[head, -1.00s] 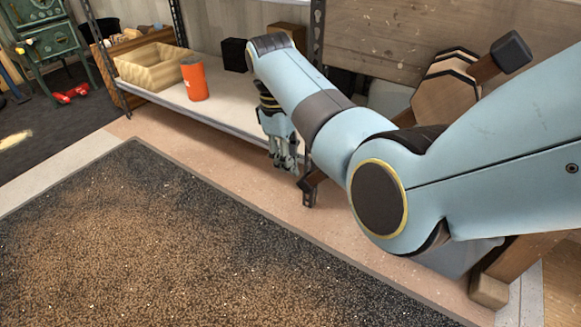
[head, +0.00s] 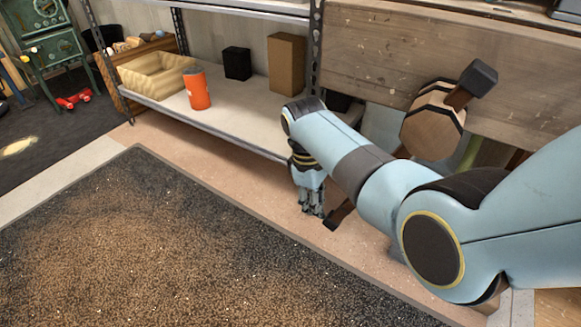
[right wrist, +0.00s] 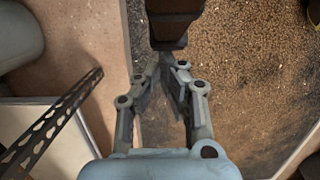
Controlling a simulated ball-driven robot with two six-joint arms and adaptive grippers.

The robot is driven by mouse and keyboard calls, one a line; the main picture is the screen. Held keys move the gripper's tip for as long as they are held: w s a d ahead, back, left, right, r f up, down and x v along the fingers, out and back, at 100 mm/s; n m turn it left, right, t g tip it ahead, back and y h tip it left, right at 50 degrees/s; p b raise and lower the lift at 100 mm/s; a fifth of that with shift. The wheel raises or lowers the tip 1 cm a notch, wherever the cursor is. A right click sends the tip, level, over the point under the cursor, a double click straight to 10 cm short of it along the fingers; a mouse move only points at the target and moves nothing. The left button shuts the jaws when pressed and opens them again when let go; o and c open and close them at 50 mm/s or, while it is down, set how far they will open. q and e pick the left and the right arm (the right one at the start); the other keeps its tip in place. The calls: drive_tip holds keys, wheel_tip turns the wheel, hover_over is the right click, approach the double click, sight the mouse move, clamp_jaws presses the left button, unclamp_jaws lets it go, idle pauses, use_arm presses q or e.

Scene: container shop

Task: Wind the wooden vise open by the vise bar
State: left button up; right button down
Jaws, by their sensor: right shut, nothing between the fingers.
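The wooden vise shows an octagonal wooden jaw (head: 430,128) at the right of the head view, in front of the bench. The vise bar slants across it, with a dark upper end (head: 478,78) and a lower end (head: 335,220) below my arm. My arm hides the middle of the bar. My right gripper (head: 313,214) points down just left of the lower end, shut and empty. In the right wrist view, the right gripper (right wrist: 168,68) has its fingertips close to a dark block-like bar end (right wrist: 175,25); contact is unclear. My left gripper is not in view.
A metal shelf (head: 240,100) left of the bench holds an orange can (head: 197,90), a wooden tray (head: 155,75), a black box (head: 237,63) and a brown box (head: 286,65). A speckled dark mat (head: 150,240) covers open floor in front.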

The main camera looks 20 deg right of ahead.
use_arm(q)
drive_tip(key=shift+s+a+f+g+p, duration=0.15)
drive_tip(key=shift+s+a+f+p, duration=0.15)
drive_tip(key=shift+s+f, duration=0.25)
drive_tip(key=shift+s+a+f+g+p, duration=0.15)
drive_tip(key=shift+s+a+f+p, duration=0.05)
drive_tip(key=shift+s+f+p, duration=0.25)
use_arm(e)
drive_tip(key=s+d+f+g+h, duration=0.3)
drive_tip(key=s+d+f+g, duration=0.1)
drive_tip(key=s+d, duration=0.4)
drive_tip(key=shift+s+d+f, duration=0.15)
drive_tip(key=shift+s+d, duration=0.1)
drive_tip(key=shift+s, duration=1.15)
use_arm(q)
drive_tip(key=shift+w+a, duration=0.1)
